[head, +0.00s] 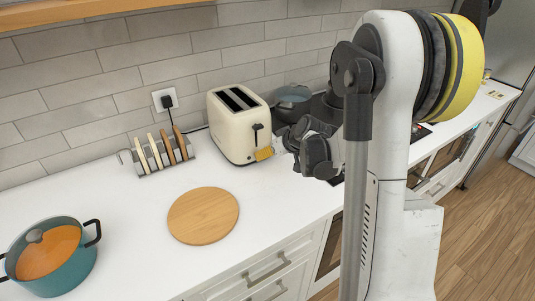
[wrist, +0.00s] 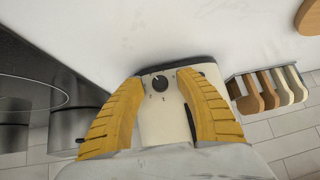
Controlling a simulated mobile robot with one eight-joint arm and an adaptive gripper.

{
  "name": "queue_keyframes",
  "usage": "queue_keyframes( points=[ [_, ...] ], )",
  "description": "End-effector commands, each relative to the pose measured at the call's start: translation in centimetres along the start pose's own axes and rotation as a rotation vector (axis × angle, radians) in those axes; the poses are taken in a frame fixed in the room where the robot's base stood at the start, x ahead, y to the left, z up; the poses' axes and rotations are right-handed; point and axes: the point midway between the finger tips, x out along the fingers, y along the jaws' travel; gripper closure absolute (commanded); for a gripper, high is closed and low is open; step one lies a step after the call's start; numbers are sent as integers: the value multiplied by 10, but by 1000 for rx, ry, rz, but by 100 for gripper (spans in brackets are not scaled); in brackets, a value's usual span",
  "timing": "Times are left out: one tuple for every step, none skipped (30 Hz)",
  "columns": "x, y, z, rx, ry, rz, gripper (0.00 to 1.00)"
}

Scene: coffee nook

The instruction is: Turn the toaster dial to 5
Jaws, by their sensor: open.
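The cream toaster (head: 236,125) stands on the white counter by the tiled wall, with two dark slots on top and a black lever on its front. Its dial is not visible in the head view. In the wrist view the round black dial (wrist: 160,84) sits on the toaster's cream front (wrist: 172,125), with small marks around it that are too small to read. My gripper (wrist: 162,79) is open, its yellow fingers on either side of the dial with gaps between. In the head view a yellow finger (head: 264,153) shows close to the toaster's front.
A rack with bread slices (head: 162,154) stands left of the toaster. A round wooden board (head: 203,215) lies in front, and a teal pot (head: 60,268) is at the near left. A blue-grey pan (head: 292,94) is behind my gripper. The counter between board and toaster is clear.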

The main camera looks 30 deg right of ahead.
Motion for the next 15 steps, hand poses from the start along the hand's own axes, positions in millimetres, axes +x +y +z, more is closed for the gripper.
queue_keyframes(
  points=[
    [0, 0, 0, 0, 0, 0, 59],
    [0, 0, 0, 0, 0, 0, 68],
    [0, 0, 0, 0, 0, 0, 81],
    [0, 0, 0, 0, 0, 0, 90],
    [0, 0, 0, 0, 0, 0, 99],
    [0, 0, 0, 0, 0, 0, 100],
    [0, 0, 0, 0, 0, 0, 100],
    [0, 0, 0, 0, 0, 0, 100],
    [0, 0, 0, 0, 0, 0, 100],
    [0, 0, 0, 0, 0, 0, 100],
    [0, 0, 0, 0, -1, 0, 100],
    [0, 0, 0, 0, -1, 0, 100],
    [0, 0, 0, 0, -1, 0, 100],
    [0, 0, 0, 0, -1, 0, 100],
    [0, 0, 0, 0, -1, 0, 100]
  ],
)
